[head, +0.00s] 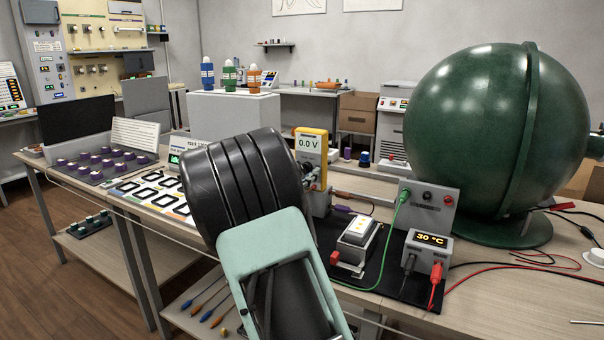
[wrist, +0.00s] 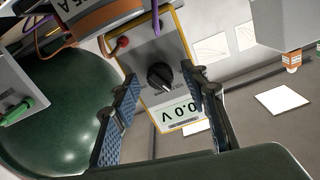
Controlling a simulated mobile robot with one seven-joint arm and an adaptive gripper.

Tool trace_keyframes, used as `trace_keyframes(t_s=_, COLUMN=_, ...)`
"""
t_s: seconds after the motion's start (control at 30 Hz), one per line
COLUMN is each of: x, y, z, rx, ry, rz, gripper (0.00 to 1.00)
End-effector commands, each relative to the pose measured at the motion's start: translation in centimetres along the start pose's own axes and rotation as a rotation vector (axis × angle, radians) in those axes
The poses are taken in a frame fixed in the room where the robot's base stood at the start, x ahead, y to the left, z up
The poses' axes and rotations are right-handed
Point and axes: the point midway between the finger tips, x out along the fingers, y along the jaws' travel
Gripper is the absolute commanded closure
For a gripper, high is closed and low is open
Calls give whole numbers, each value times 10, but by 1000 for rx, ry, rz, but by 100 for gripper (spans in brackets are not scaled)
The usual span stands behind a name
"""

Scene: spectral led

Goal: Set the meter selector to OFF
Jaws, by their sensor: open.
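The meter (head: 312,135) is a yellow-framed upright box on the bench, with a display reading 0.0 V. In the wrist view the meter (wrist: 155,55) appears upside down, with its display (wrist: 172,115) below a round black selector knob (wrist: 160,77). The knob has a pointer ridge; the markings around it are too small to read. My gripper (wrist: 160,74) is open, with one blue-padded finger on each side of the knob in the picture. I cannot tell whether the fingers touch it. In the head view my arm hides the meter's lower left part and most of the gripper.
A large green sphere (head: 480,125) stands right of the meter. In front are a black mat with a small white-topped device (head: 357,232), a 30 °C readout box (head: 428,246) and red, green and black cables. Purple knobs (head: 100,162) and square frames (head: 158,194) lie left.

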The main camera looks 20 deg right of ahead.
Motion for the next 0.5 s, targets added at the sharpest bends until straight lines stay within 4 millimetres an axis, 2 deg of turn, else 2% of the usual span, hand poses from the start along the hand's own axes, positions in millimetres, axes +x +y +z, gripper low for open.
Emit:
trace_keyframes(t_s=0.17, x=0, y=0, z=0, rx=0, ry=0, rz=0, gripper=61)
trace_keyframes(t_s=0.5, x=0, y=0, z=0, rx=0, ry=0, rz=0, gripper=99)
